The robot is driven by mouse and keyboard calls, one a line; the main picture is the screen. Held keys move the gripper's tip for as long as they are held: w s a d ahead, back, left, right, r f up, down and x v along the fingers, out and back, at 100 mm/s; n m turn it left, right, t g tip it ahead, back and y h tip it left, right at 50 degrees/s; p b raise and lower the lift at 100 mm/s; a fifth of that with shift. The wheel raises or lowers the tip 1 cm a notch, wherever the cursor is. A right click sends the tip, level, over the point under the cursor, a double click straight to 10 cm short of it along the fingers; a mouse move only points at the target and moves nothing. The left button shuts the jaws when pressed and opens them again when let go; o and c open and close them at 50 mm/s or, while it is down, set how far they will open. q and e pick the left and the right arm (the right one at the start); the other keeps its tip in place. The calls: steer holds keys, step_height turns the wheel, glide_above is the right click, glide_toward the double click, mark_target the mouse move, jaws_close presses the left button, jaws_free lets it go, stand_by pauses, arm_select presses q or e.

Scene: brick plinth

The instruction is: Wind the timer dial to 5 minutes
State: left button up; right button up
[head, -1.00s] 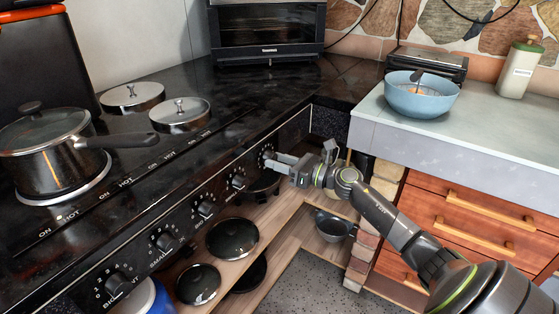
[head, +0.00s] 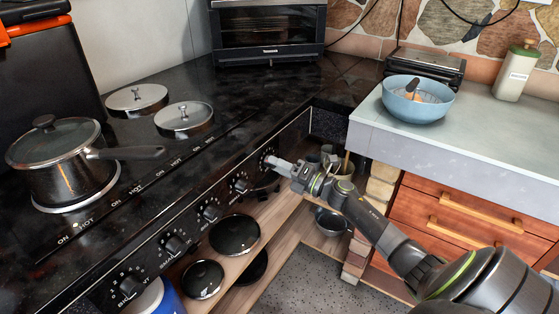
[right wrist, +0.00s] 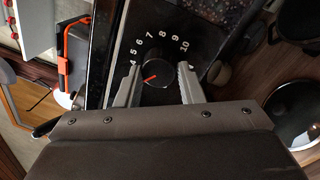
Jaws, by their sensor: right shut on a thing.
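The timer dial (right wrist: 158,72) is a black round knob with a red pointer, on a black panel with white numbers from 4 to 10 in an arc. The pointer is turned to the lower left, below the 4; the marks there are hidden by a finger. My right gripper (right wrist: 158,84) has one finger on each side of the dial and is shut on it. In the head view my right gripper (head: 277,164) is at the far end of the stove's front panel, where it partly hides the dial. My left gripper is not in view.
Several other stove knobs (head: 210,213) line the front panel (head: 150,256). A lidded pot (head: 75,175) stands on the hob, its handle pointing right. Pans (head: 234,235) lie on the shelf below. A blue bowl (head: 418,103) stands on the right counter (head: 475,135).

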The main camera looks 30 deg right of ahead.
arm_select(q)
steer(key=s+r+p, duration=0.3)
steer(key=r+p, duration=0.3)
steer(key=p, duration=0.2)
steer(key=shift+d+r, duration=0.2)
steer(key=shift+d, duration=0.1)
arm_select(e)
steer(key=shift+a+r+m+t+h, duration=0.15)
steer(key=shift+m+h, duration=0.35)
steer(key=shift+m, duration=2.5)
steer(key=shift+m+t+h, duration=0.25)
steer(key=shift+m+h, duration=0.25)
steer(key=shift+m, duration=2.5)
steer(key=o, duration=1)
steer(key=shift+s, duration=0.1)
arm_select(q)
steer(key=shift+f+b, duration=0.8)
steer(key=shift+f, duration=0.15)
arm_select(e)
steer(key=v, duration=1.7)
steer(key=shift+s, duration=0.15)
